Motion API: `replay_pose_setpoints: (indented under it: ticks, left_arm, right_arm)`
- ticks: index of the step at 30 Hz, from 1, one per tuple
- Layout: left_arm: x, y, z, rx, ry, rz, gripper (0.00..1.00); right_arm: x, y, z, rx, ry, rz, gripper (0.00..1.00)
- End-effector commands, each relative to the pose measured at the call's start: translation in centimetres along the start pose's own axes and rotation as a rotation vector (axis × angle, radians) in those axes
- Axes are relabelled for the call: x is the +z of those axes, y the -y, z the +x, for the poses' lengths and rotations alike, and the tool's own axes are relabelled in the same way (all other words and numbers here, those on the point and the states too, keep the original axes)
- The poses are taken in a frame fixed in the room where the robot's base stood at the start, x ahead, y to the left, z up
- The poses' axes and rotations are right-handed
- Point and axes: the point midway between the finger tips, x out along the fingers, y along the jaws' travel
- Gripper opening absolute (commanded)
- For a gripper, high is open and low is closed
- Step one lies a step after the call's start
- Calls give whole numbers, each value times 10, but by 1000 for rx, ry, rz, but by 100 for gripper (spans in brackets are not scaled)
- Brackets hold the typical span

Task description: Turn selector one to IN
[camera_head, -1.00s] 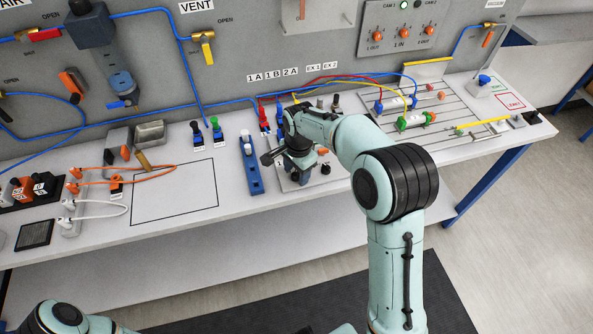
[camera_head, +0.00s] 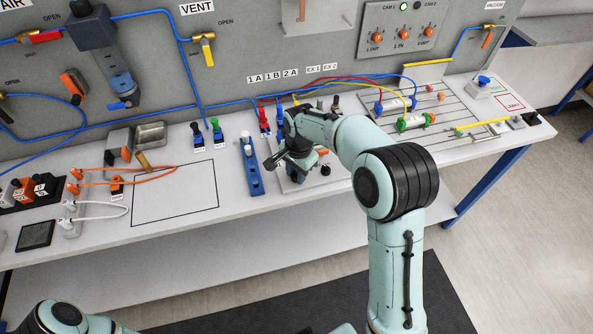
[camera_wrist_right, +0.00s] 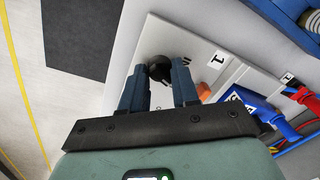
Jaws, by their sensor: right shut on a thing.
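Selector one shows as a black round knob (camera_wrist_right: 159,68) on a light plate (camera_wrist_right: 200,50) in the right wrist view, with small dark lettering and a label with a "1" beside it. The blue-grey fingers of my right gripper (camera_wrist_right: 157,74) stand on either side of the knob and are shut on it. In the head view my right gripper (camera_head: 290,168) points down over the plate in the middle of the bench, and the arm hides the held knob. Another black knob (camera_head: 325,170) shows just right of it. My left gripper is outside the picture; only a part of my left arm shows.
A blue slide-like unit (camera_head: 250,170) stands close left of my right gripper. Red and blue plugs with hoses (camera_head: 265,125) are behind it. A railed rack with coloured parts (camera_head: 420,115) lies to the right.

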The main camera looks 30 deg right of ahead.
Motion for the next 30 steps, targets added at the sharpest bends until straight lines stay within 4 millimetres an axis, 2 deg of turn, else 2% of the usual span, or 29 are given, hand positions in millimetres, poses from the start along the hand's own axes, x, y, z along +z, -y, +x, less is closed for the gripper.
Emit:
replay_pose_setpoints:
  ticks: [21, 30]
  left_arm:
    - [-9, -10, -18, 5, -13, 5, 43]
    - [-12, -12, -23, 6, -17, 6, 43]
  right_arm:
    - [-2, 2, -2, -2, 37, -641, 0]
    - [-2, 2, -2, -2, 48, -829, 0]
